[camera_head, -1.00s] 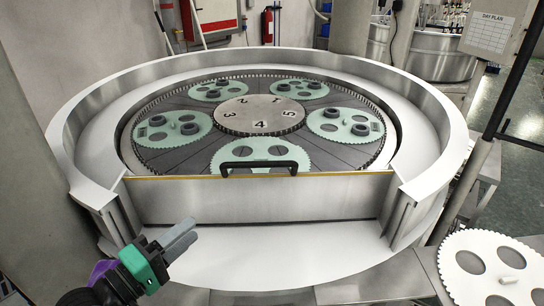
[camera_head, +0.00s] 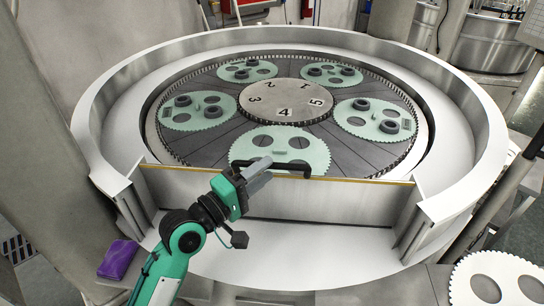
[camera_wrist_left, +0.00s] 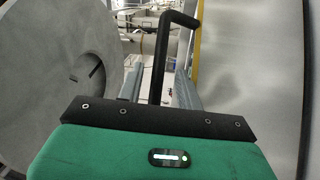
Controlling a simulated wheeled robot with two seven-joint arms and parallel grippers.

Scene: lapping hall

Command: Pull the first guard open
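The guard (camera_head: 330,196) is a steel panel with a yellow top edge, upright across the front gap of the round machine's rim. A black bar handle (camera_head: 300,171) sits at its top edge. My left gripper (camera_head: 259,169) is at the handle's left end and partly covers it. In the left wrist view the handle (camera_wrist_left: 161,55) runs between my two grey fingers (camera_wrist_left: 158,86), with gaps visible beside it, so the gripper looks open. The guard's steel face (camera_wrist_left: 245,75) is at the right there. My right gripper is not in view.
Behind the guard is a round plate with green toothed discs (camera_head: 284,147) and a numbered hub (camera_head: 287,101). The curved steel rim (camera_head: 105,120) encloses it. A purple item (camera_head: 118,259) lies at lower left, and a white toothed disc (camera_head: 495,280) at lower right.

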